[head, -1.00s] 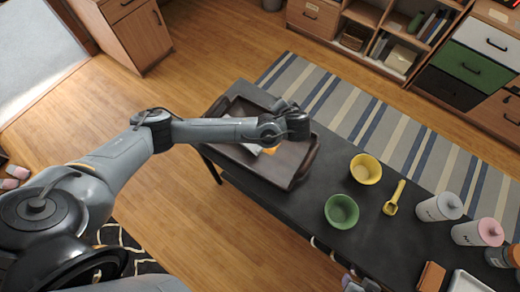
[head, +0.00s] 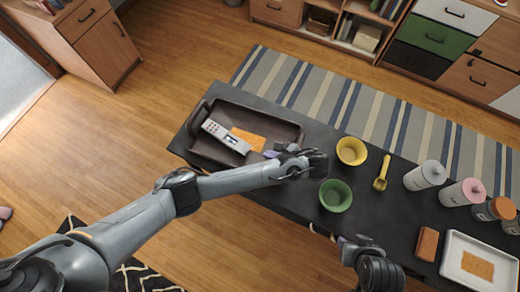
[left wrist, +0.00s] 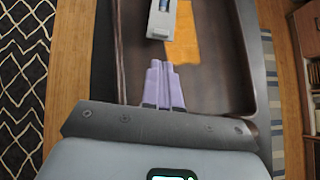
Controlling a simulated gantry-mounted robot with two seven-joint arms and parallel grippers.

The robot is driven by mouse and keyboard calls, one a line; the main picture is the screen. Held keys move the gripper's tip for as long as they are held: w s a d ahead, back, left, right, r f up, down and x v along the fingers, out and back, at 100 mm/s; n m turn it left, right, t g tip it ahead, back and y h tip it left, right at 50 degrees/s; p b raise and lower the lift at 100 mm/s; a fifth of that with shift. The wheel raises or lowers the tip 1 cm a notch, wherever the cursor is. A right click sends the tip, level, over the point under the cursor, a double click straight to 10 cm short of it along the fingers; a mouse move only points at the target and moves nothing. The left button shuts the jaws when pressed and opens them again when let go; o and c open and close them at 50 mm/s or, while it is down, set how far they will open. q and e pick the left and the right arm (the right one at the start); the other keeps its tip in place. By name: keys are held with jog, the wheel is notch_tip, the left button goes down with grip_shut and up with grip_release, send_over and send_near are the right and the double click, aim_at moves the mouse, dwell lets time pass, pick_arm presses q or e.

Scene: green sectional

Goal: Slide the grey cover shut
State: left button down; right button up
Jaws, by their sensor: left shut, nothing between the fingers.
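A long grey device (head: 213,128) lies in the dark tray (head: 292,128), with a small dark and blue opening near its right end. I cannot make out a separate grey cover on it. In the left wrist view the near end of the device (left wrist: 160,30) shows at the top, with a blue part in an opening. My left gripper (head: 270,154) is at the tray's near right side. Its purple fingers (left wrist: 161,68) are together and empty, over the tray and short of the device. My right gripper (head: 345,242) is at the table's front edge; its fingers are unclear.
An orange cloth (head: 248,139) lies in the tray beside the device. A yellow bowl (head: 351,151), green bowl (head: 335,195), yellow scoop (head: 381,175) and several canisters stand to the right. A brown block (head: 427,243) and white tray (head: 451,272) are at the front right.

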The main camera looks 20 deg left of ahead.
aim_at(248, 151)
pick_arm(q)
jog(key=b+x, duration=0.3)
jog(key=x, duration=0.1)
jog(key=shift+a+f+b, duration=0.15)
jog(key=shift+f+b, duration=0.25)
jog(key=shift+f, duration=0.05)
jog(key=x, duration=0.3)
jog(key=shift+a+r, duration=0.2)
jog(key=shift+x, duration=0.85)
